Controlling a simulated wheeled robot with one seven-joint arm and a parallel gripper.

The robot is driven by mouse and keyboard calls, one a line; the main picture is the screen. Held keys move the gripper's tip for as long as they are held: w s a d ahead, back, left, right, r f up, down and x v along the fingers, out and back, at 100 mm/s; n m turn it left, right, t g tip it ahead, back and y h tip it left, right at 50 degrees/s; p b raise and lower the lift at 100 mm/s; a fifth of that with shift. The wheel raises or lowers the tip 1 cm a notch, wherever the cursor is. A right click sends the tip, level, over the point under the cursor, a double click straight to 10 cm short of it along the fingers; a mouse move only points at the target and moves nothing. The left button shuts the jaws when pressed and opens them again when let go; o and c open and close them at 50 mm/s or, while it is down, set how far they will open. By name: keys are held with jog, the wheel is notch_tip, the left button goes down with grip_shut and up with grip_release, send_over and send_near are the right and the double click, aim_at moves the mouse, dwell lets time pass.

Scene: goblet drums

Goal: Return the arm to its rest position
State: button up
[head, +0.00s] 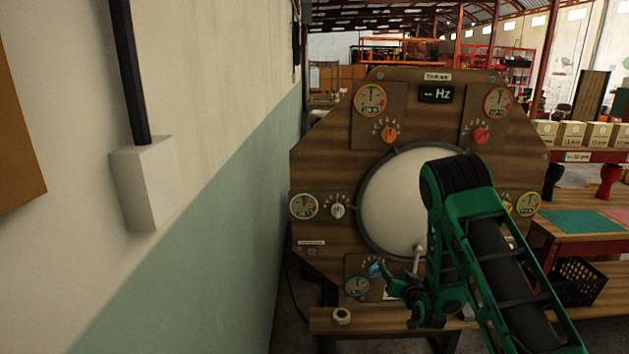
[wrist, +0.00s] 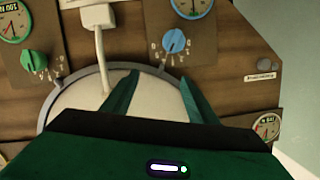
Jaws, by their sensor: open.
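My green arm reaches over the right side of a wooden panel (head: 325,170) in the head view. My gripper (head: 397,284) is low in front of the panel, close to the blue knob (head: 376,270). In the wrist view my gripper (wrist: 158,88) has its two green fingers apart with nothing between them. The blue knob (wrist: 173,41) shows just beyond the fingertips there, apart from them as far as I can tell. A green knob (wrist: 35,63) is at the upper left of the wrist view; my arm hides that part in the head view.
The panel carries a round white drumhead (head: 390,205), several gauges, and orange (head: 389,134), red (head: 480,136) and white (head: 337,211) knobs. A tape roll (head: 341,316) lies on the ledge below. A wall (head: 210,190) stands close on the left. A table (head: 580,245) and black crate (head: 578,283) are at right.

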jog(key=s+d+r+m+g+h, duration=0.1)
jog(key=s+d+r+g, duration=0.3)
jog(key=s+d+r, duration=0.5)
jog(key=s+d+r+g+h, duration=0.2)
jog(key=s+d+r+g, duration=0.25)
jog(key=s+r, duration=0.4)
jog(key=s+r+m+g+y, duration=0.1)
jog(key=s+r+g, duration=0.1)
jog(key=s, duration=1.7)
jog(key=s+r+m+g, duration=0.2)
jog(key=s+r+g, duration=0.1)
jog(key=s, duration=1.6)
jog(key=shift+s+a+r+g+y, duration=0.15)
jog(key=shift+r+g+y, duration=0.25)
jog(key=shift+g, duration=0.35)
jog(key=shift+f, duration=0.1)
jog(key=shift+w+f, duration=0.2)
jog(key=shift+w, duration=0.45)
